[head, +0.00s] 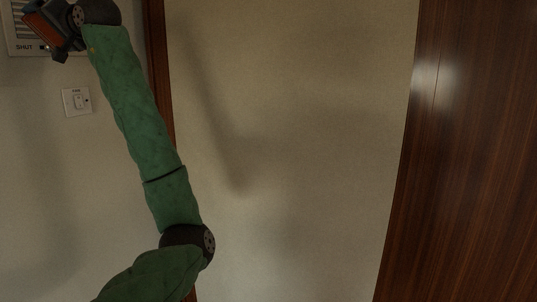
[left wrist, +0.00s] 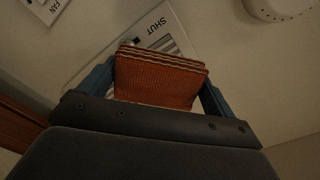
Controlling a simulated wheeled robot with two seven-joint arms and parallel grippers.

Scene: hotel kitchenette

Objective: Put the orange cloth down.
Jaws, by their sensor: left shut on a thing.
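The orange cloth (left wrist: 158,78) is folded in layers with pale edges. In the left wrist view it sits between the two blue-grey fingers of my left gripper (left wrist: 158,84), which is shut on it. In the head view the cloth (head: 47,28) and my left gripper (head: 48,30) are at the top left corner, raised high in front of the wall. The cloth is clear of any surface that I can see. My right gripper is not in view.
A white wall panel marked SHUT (head: 22,42) is behind the gripper. A switch plate (head: 77,102) is on the wall below. A pale panel (head: 290,150) and dark wood (head: 470,150) fill the right. A round white fixture (left wrist: 278,8) shows in the wrist view. No tabletop is visible.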

